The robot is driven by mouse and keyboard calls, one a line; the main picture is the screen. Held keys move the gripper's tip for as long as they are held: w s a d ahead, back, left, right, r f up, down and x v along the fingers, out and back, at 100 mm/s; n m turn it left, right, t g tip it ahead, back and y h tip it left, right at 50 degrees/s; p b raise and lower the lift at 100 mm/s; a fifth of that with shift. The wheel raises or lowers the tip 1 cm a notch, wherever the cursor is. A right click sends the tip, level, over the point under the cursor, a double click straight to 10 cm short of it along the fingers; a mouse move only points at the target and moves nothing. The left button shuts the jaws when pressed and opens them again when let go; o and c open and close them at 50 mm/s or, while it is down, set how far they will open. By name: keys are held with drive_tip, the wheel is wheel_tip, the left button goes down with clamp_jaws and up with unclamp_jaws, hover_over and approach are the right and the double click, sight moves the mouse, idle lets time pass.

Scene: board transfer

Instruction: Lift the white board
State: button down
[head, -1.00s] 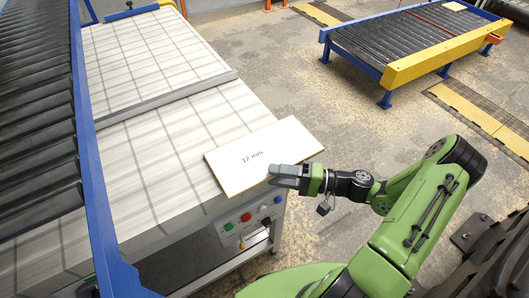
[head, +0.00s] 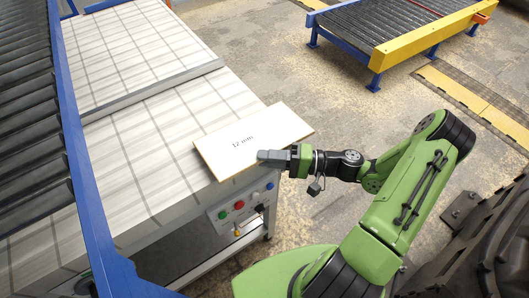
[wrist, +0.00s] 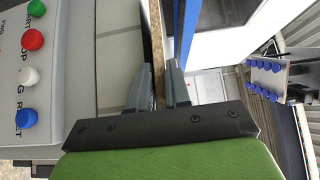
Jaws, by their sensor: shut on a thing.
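The white board (head: 250,138), marked "12 mm", is at the near right corner of the light, grid-lined table (head: 165,150) and juts past its right edge. My gripper (head: 270,156) comes from the right and is shut on the board's near right edge. In the wrist view the board (wrist: 157,45) shows edge-on as a thin brown strip between the two fingers (wrist: 157,88). A dark strip shows between the board and the tabletop there, so the board looks slightly above it. The board's far end is hidden in the wrist view.
A control panel with coloured buttons (head: 239,205) is on the table's front, below the board. A roller conveyor with a blue rail (head: 72,150) runs along the left. Another roller conveyor (head: 385,35) stands at the back right. Open floor lies right of the table.

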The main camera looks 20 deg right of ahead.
wheel_tip(320, 180, up, 15)
drive_tip(key=p, duration=0.7)
drive_tip(key=shift+f+p, duration=0.15)
drive_tip(key=shift+p, duration=0.25)
